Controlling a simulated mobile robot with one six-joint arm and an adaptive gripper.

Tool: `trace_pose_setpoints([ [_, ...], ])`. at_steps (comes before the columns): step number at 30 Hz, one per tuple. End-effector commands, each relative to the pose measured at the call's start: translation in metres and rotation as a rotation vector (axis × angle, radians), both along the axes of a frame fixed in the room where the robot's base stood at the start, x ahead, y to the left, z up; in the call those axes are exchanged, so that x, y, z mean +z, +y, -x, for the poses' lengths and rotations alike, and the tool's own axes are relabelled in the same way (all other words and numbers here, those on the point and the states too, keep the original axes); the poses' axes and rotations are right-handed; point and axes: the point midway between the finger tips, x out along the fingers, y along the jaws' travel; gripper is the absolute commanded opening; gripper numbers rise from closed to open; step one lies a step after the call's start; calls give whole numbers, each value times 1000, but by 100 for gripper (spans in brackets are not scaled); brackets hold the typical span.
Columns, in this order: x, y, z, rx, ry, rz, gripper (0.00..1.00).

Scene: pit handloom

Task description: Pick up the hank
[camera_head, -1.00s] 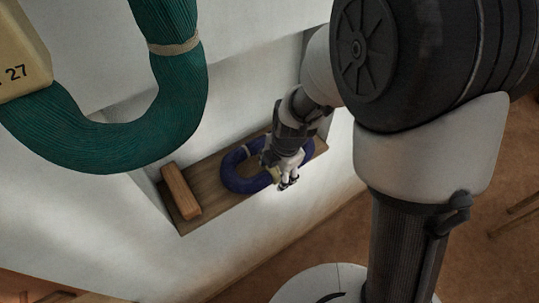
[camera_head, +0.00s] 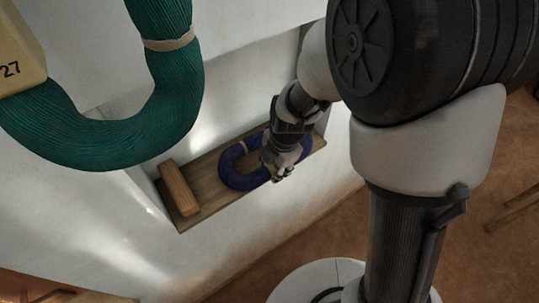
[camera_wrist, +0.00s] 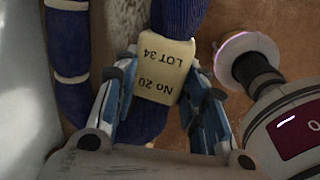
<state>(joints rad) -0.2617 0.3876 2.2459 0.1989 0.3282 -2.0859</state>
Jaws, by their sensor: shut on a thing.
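The hank is a dark blue loop of yarn (camera_head: 231,177) with pale ties, lying over a wooden shelf board in a wall niche in the head view. My gripper (camera_head: 281,170) is at its right front side. In the wrist view the blue yarn (camera_wrist: 180,18) runs between my two fingers (camera_wrist: 162,85), which are shut on it at a cream label (camera_wrist: 162,70) reading No 20, LOT 34. The loop's other side (camera_wrist: 70,60) shows at the left, with pale ties. I cannot tell whether the hank is clear of the board.
A wooden block (camera_head: 179,188) lies on the board (camera_head: 205,205) at the left end. A large green hank (camera_head: 110,140) with a cream tag (camera_head: 15,50) hangs close in front at upper left. Niche walls enclose the board; brown floor (camera_head: 400,250) is right.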

Motion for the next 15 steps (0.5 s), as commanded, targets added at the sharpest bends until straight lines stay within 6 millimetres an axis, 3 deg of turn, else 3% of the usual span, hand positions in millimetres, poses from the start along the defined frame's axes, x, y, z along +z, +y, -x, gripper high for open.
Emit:
trace_pose_setpoints([
  [5, 12, 0, -1, 1, -4, -1, 11],
  [15, 79, 0, -1, 1, -5, -1, 11],
])
